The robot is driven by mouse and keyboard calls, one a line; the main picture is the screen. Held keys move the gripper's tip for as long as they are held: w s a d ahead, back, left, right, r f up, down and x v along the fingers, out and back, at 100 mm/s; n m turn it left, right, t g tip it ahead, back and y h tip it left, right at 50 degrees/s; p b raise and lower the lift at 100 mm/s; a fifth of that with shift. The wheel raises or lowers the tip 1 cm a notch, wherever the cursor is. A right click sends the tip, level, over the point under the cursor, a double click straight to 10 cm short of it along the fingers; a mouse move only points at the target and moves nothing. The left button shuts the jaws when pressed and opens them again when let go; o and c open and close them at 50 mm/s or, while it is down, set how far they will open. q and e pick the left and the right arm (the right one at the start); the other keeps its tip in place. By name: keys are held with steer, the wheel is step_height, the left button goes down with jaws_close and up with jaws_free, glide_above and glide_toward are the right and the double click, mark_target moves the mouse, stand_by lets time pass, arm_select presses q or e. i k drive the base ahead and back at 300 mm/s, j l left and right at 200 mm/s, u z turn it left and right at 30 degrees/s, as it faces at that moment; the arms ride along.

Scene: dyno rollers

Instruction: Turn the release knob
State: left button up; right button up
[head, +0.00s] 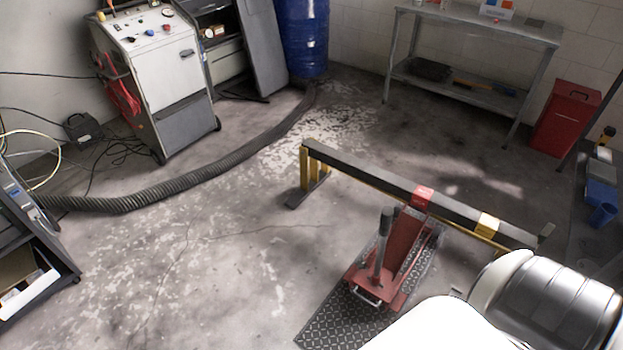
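A red floor jack (400,252) stands on a dark diamond-plate mat (335,322) right of centre. An upright grey lever with a thick dark grip (385,222) rises from its near end. I cannot pick out the release knob for certain. Neither of my grippers is in view. A white and silver arm part fills the lower right corner and hides the floor there.
A white wheeled machine (155,65) stands at the back left. A ribbed hose (190,176) crosses the floor from the left to the blue barrel (302,38). A metal bench (480,20) and a red bin (566,118) stand at the back right. The left-centre floor is clear.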

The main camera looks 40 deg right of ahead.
mark_target(361, 263)
steer(key=i+z, duration=0.1)
steer(key=i, duration=0.45)
steer(key=i+j, duration=0.15)
steer(key=i, duration=0.35)
steer(key=i+j+z, duration=0.15)
steer(key=i, duration=0.4)
steer(key=i+j+z, duration=0.1)
steer(key=i+z, duration=0.2)
steer(key=z, duration=0.2)
steer(key=i+j+z, duration=0.2)
steer(key=z, duration=0.3)
steer(key=i+j+z, duration=0.3)
steer(key=z, duration=0.2)
steer(key=i+j+z, duration=0.15)
steer(key=j+z, duration=0.3)
